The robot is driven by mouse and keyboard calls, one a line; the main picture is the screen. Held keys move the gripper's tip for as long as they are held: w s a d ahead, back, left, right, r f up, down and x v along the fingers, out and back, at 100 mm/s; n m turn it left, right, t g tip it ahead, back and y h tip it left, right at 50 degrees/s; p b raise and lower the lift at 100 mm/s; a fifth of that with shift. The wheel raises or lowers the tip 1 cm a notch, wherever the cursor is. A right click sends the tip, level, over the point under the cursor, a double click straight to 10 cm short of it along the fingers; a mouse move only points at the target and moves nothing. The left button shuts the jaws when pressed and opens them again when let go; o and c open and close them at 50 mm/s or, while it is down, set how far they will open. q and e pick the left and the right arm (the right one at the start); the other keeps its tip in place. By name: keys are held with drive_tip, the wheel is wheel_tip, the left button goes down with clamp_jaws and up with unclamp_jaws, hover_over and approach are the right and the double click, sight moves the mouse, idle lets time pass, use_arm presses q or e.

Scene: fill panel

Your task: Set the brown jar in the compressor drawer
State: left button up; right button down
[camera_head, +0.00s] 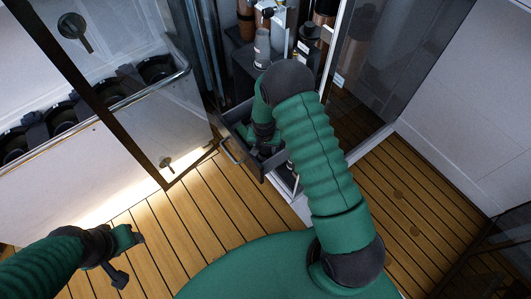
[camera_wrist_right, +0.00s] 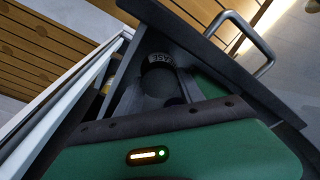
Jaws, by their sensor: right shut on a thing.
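The compressor drawer (camera_head: 240,166) is a dark grey drawer pulled open at the foot of the cabinet. Its front panel (camera_wrist_right: 215,60) also shows in the right wrist view. My right gripper (camera_head: 265,140) reaches down into the drawer and is shut on a dark round jar (camera_wrist_right: 160,62) with pale label letters ending in "ASE". The jar looks nearly black in the shade, so its brown colour is hard to tell. The gripper and arm mostly hide it in the head view. Whether it touches the drawer floor cannot be told. My left gripper (camera_head: 130,259) is open and empty over the wooden floor.
The drawer's metal handle (camera_head: 232,152) sticks out at the front. Bottles and brown cylinders (camera_head: 246,20) stand in the cabinet above. A glass door (camera_head: 385,60) stands open at the right, and a rail with dark cups (camera_head: 60,118) is at the left.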

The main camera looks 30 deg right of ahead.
sight(265, 149)
wheel_tip(265, 149, down, 3)
drive_tip(key=shift+r+b, duration=0.1)
drive_tip(key=shift+b, duration=0.35)
drive_tip(key=shift+a, duration=0.1)
drive_tip(key=c, duration=1)
unclamp_jaws()
